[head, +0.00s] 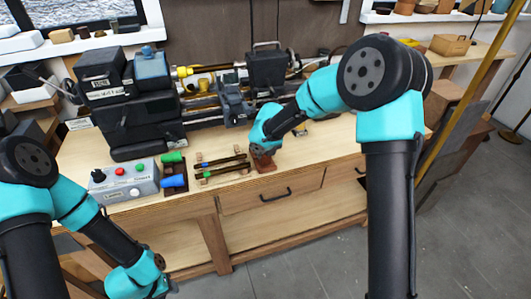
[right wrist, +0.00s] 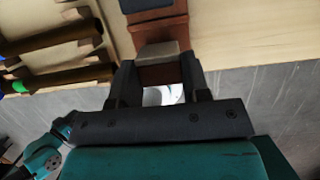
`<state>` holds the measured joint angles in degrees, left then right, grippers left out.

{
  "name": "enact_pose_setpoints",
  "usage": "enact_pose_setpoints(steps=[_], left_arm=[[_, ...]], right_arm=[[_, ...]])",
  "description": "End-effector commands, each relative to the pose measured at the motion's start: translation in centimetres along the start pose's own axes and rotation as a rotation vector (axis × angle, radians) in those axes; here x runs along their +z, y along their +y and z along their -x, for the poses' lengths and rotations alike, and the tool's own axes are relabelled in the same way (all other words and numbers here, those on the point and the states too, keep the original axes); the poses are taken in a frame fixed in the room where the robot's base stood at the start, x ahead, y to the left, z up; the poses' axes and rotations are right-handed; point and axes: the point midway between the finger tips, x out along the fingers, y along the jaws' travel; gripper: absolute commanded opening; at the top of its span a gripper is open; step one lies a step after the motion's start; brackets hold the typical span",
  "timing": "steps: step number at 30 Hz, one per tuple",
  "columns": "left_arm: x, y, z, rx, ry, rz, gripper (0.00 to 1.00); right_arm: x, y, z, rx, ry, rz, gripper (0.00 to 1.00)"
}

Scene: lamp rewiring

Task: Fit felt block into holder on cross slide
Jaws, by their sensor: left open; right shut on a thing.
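My right gripper (head: 262,153) is low over a small reddish-brown wooden stand (head: 265,167) near the front edge of the bench. In the right wrist view its fingers (right wrist: 158,68) are shut on a small grey-beige block (right wrist: 157,50), which looks like the felt block. The block is at the stand (right wrist: 160,30); whether it still rests on it I cannot tell. The lathe's dark cross slide (head: 236,106) stands behind, left of the right gripper; its holder is too small to make out. My left gripper (head: 158,278) is open, low at the lower left, away from the bench top.
A grey control box (head: 125,183) with buttons stands at the front left. Beside it are green and blue handled pieces (head: 173,181). Dark rods (head: 222,166) lie on wooden rests left of the right gripper. The black headstock (head: 130,100) stands behind.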

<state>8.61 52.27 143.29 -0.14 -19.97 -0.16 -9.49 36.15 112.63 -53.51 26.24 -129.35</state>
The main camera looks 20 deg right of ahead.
Motion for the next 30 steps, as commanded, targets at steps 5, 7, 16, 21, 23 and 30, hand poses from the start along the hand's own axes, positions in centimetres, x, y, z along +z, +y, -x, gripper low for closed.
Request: enact_pose_setpoints(steps=[5, 7, 16, 21, 23, 30], left_arm=[[0.0, 0.0, 0.0, 0.0, 0.0, 0.0, 0.43], [0.0, 0.0, 0.0, 0.0, 0.0, 0.0, 0.43], [0.0, 0.0, 0.0, 0.0, 0.0, 0.0, 0.43], [0.0, 0.0, 0.0, 0.0, 0.0, 0.0, 0.43], [0.0, 0.0, 0.0, 0.0, 0.0, 0.0, 0.43], [0.0, 0.0, 0.0, 0.0, 0.0, 0.0, 0.43]], right_arm=[[0.3, 0.0, 0.9, 0.0, -0.002, 0.0, 0.19], [0.4, 0.0, 1.2, 0.0, -0.002, -0.001, 0.19], [0.8, 0.0, 2.5, 0.0, -0.001, 0.001, 0.19], [1.0, 0.0, 3.3, 0.0, -0.002, 0.001, 0.19], [1.1, 0.0, 3.6, 0.001, -0.002, 0.0, 0.19], [1.4, 0.0, 4.6, 0.0, -0.001, 0.0, 0.19]])
